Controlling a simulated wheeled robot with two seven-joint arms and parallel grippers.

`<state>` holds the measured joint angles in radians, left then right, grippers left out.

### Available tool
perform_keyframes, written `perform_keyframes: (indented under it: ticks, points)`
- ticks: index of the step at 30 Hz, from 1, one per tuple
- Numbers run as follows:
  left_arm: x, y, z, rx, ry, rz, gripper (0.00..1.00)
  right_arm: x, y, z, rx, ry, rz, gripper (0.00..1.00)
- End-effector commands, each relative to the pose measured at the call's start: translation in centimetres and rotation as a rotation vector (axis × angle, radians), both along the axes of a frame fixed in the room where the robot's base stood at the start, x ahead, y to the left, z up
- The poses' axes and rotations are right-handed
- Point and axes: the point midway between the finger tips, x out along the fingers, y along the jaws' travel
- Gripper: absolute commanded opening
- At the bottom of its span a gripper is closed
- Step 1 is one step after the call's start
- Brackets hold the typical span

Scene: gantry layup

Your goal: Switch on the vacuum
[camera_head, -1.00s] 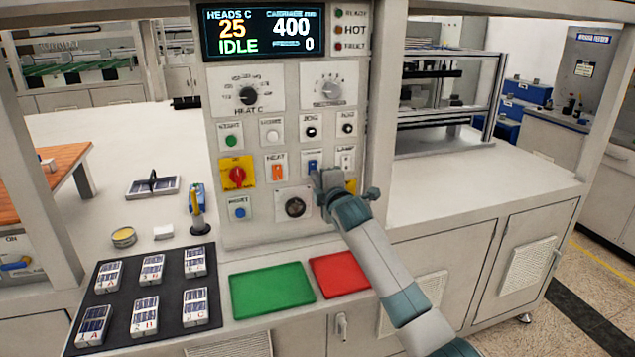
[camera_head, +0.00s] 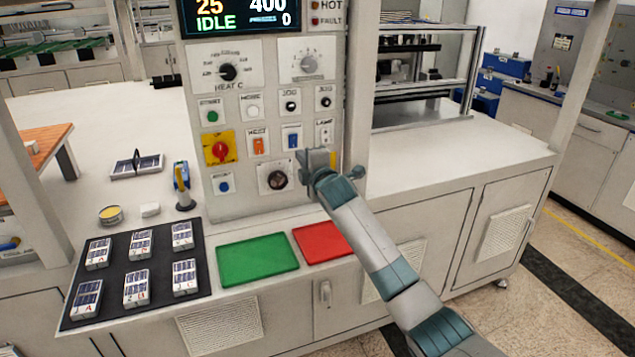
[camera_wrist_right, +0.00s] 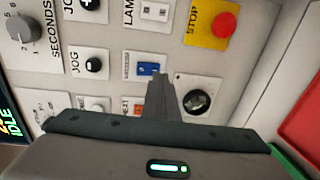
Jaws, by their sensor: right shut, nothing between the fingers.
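The control panel's blue rocker switch (camera_head: 292,138) sits between the orange heat switch and the lamp switch. It also shows in the right wrist view (camera_wrist_right: 148,69), under a label too small to read surely. My right gripper (camera_head: 303,157) is shut and empty, just below and right of the blue switch. In the right wrist view the shut fingers (camera_wrist_right: 160,82) point at the panel close to the blue switch; I cannot tell whether they touch it. Which way the rocker is tipped is not clear. My left gripper is not in view.
The orange heat switch (camera_head: 259,145), lamp switch (camera_head: 325,132) and a round black knob (camera_head: 278,180) surround the spot. A red stop button (camera_wrist_right: 224,25) on yellow is nearby. Green (camera_head: 258,262) and red (camera_head: 321,242) trays lie below the panel. The bench at right is clear.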

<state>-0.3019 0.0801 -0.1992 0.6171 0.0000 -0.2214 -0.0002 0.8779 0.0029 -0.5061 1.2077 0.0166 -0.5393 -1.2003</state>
Motion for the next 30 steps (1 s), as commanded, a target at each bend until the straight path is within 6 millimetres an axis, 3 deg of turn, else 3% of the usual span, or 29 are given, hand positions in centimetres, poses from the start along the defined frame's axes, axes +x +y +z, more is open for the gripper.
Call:
perform_keyframes:
  ticks: [14, 27, 30]
  points:
    - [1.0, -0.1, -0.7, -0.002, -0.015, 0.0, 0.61, -2.5, -0.8, -0.7, -0.001, 0.001, 0.001, 0.0]
    - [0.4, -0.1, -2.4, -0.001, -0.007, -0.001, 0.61, -7.5, -2.5, -1.3, -0.001, -0.001, 0.001, 0.0]
    - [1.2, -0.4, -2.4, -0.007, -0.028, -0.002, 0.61, -8.4, -2.8, -1.5, -0.001, 0.001, 0.0, 0.0]
